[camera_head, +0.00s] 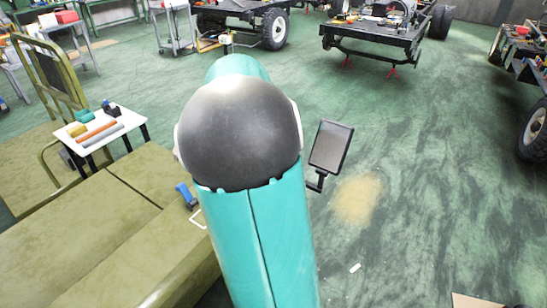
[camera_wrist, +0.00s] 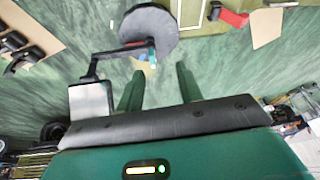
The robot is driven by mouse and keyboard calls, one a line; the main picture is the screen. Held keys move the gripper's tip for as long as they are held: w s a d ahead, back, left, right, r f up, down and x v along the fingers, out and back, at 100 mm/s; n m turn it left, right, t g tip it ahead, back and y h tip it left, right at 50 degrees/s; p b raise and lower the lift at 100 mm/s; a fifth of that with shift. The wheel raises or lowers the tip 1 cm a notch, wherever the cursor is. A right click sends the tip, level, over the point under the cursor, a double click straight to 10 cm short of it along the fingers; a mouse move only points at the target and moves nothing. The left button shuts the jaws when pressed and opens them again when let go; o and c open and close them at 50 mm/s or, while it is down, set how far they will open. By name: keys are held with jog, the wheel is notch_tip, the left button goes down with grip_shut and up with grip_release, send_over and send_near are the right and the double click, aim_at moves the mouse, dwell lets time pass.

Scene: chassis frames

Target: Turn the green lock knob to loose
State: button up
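Beyond the fingertips is a round dark grey disc (camera_wrist: 148,24). A thin black arm (camera_wrist: 112,52) runs across to the disc's lower edge and carries a framed rectangular panel (camera_wrist: 92,101) left of my fingers.
A small white table (camera_head: 98,143) with coloured items stands at left beside olive panels (camera_head: 110,230). A blue object (camera_head: 186,193) lies by my arm. Vehicle chassis frames (camera_head: 373,40) stand at the back and right. The green floor at right is mostly open.

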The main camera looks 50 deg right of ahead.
jog(key=shift+m+g+h, duration=0.4)
jog(key=shift+m+g, duration=0.1)
jog(key=shift+m, duration=0.3)
jog(key=d+x, duration=0.1)
jog(key=x, duration=0.4)
jog(key=d+r+x, duration=0.1)
jog(key=x, duration=0.5)
jog(key=d+x, duration=0.1)
jog(key=x, duration=0.5)
jog(key=shift+s+d+r, duration=0.3)
grip_shut()
